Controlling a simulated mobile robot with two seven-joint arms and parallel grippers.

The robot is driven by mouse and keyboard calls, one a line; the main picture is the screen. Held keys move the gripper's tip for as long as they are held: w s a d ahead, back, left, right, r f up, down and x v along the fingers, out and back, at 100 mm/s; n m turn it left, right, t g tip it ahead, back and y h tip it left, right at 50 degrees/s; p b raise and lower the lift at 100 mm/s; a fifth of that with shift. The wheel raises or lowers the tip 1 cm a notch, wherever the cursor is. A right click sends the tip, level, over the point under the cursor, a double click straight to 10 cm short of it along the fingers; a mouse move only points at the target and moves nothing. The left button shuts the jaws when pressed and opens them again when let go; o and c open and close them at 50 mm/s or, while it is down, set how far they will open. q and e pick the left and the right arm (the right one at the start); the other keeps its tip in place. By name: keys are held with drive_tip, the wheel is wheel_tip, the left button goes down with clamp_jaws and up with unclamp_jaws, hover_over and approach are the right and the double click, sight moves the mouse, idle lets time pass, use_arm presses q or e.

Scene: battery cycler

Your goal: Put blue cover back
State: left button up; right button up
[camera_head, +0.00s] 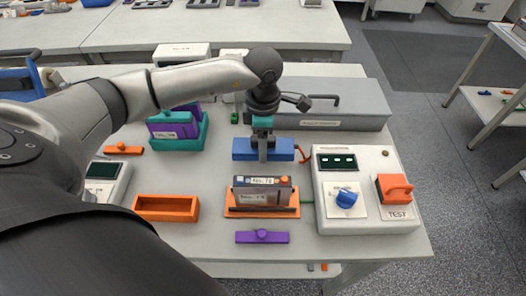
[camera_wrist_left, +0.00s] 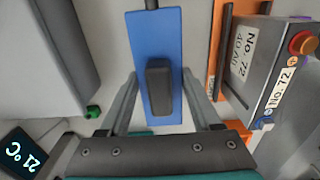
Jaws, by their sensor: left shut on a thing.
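The blue cover (camera_head: 242,149) is a flat blue bar with a dark grey handle, under my left gripper (camera_head: 263,156) near the middle of the table. My left gripper is shut on it. In the left wrist view the blue cover (camera_wrist_left: 152,30) fills the middle, its handle between the fingers (camera_wrist_left: 160,85), which reach its long edges. Whether it touches the table I cannot tell. In front of it, a grey battery (camera_head: 263,192) labelled No. 72 sits in an orange holder (camera_head: 234,212). My right gripper is not in view.
A tester (camera_head: 329,205) with a blue knob and orange switch stands on the right. A purple cover (camera_head: 262,237) lies in front. An empty orange tray (camera_head: 166,207) and a teal holder (camera_head: 203,139) are on the left. A long grey case (camera_head: 355,105) stands behind.

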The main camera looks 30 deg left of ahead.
use_arm(q)
drive_tip(key=shift+f, duration=1.65)
drive_tip(key=shift+f+b, duration=0.2)
drive_tip(key=shift+b, duration=0.15)
drive_tip(key=o, duration=1.5)
drive_tip(key=shift+r, duration=0.15)
wheel_tip(320, 180, up, 12)
drive_tip(key=shift+r+p, duration=0.1)
drive_tip(key=shift+p, duration=0.45)
